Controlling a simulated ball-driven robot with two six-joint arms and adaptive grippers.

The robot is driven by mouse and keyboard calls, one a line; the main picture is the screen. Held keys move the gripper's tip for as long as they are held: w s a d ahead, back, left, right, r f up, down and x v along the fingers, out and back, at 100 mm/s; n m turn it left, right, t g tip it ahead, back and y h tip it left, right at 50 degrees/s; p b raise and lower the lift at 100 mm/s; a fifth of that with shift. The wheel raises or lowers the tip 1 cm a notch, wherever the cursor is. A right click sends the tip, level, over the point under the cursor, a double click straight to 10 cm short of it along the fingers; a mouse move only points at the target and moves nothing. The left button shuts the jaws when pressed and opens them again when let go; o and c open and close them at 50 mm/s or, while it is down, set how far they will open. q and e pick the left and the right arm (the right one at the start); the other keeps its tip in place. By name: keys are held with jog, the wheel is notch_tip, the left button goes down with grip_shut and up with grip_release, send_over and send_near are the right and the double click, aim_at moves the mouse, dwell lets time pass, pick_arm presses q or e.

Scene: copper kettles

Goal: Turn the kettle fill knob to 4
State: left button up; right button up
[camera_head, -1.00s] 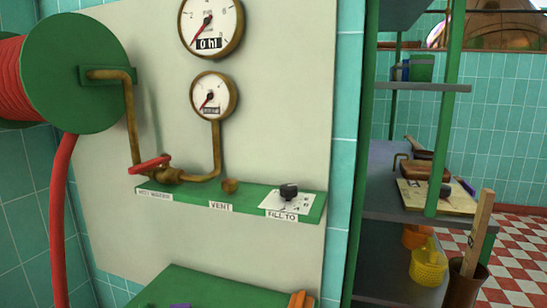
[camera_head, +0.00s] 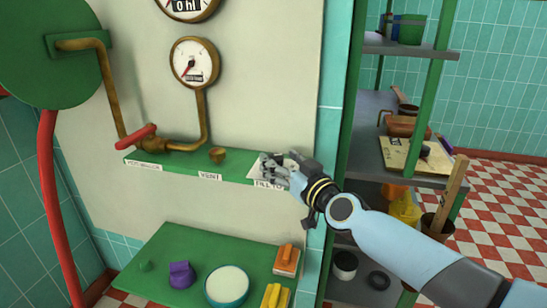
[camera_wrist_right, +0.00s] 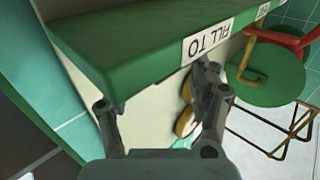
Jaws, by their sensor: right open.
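The fill knob is hidden in the head view behind my right gripper (camera_head: 272,170); only part of its white dial plate (camera_head: 256,168) shows. The plate lies at the right end of the green ledge (camera_head: 180,167), above the FILL TO label (camera_head: 268,185). My right gripper is open, its fingers at the knob's place; I cannot tell whether they touch it. In the right wrist view the open fingers (camera_wrist_right: 160,103) show below the ledge edge (camera_wrist_right: 130,50) and the FILL TO label (camera_wrist_right: 208,41). The knob does not show there. My left gripper is not in view.
A gauge (camera_head: 194,62) hangs above. A lower green shelf (camera_head: 170,245) holds a purple piece (camera_head: 181,274) and other small things. Metal shelving (camera_head: 400,175) stands right.

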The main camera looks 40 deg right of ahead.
aim_at(280, 161)
jog(key=shift+w+d+b, duration=0.15)
jog(key=shift+w+b, duration=0.15)
jog(key=shift+w, duration=1.5)
jog(key=c, duration=1.2)
jog(key=shift+f, duration=0.1)
jog(key=shift+c, duration=0.3)
jog(key=shift+f, duration=0.1)
grip_shut()
